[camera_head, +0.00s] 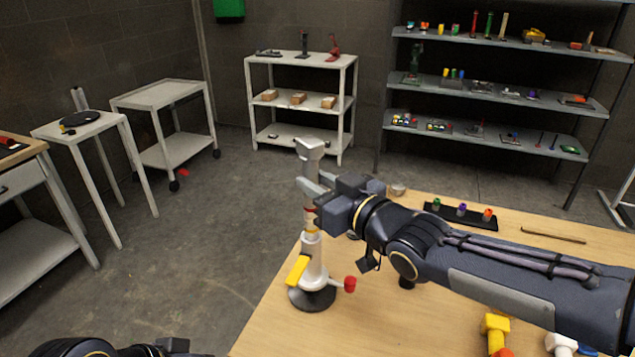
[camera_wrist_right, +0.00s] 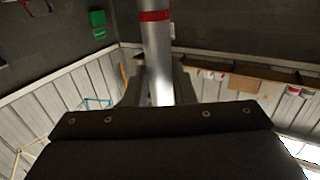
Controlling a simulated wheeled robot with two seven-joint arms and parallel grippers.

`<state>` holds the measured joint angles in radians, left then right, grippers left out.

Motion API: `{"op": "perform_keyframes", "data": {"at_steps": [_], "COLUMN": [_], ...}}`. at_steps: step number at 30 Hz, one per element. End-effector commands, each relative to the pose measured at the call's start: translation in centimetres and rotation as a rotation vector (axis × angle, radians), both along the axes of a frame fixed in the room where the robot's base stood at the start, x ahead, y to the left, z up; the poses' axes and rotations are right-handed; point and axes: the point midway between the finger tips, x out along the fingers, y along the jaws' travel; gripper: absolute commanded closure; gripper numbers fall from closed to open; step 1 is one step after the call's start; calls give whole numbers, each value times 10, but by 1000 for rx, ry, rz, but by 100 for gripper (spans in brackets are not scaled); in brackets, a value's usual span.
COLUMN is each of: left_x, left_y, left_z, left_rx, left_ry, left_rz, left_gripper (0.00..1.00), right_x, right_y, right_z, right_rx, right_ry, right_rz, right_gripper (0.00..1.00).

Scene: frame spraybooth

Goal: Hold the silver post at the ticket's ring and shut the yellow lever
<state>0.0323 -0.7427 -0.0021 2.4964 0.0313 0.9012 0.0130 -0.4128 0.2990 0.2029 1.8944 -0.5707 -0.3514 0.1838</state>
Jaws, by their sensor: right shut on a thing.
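The silver post (camera_head: 311,168) stands upright on a white stand with a round black base (camera_head: 312,299). My right gripper (camera_head: 312,190) is shut on the post, below its grey head. A red ring (camera_head: 310,211) shows on the post just below the fingers, and a yellow-orange band (camera_head: 312,231) lower down. In the right wrist view the post (camera_wrist_right: 158,60) runs between the fingers, with a red ring (camera_wrist_right: 155,15) apart from them. The yellow lever (camera_head: 298,270) sticks out, tilted, from the stand's left side. I see no ticket. My left gripper's fingers are out of view.
A red knob (camera_head: 349,284) sticks out to the stand's right. The wooden table (camera_head: 265,330) carries a black tray (camera_head: 475,221) with coloured pieces, a thin stick (camera_head: 553,235) and a yellow part (camera_head: 495,327). Left of the table is open floor. Carts and shelves stand behind.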

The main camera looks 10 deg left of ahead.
Motion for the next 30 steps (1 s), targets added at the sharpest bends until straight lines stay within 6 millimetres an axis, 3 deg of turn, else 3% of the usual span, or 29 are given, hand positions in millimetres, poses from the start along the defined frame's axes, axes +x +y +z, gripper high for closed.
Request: {"op": "perform_keyframes", "data": {"at_steps": [30], "left_x": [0], "left_y": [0], "left_z": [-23], "left_rx": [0], "left_ry": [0], "left_rz": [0], "left_gripper": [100], "right_x": [0], "right_y": [0], "right_z": [-23], "right_rx": [0], "right_ry": [-3], "right_rz": [1], "right_gripper": [100]}}
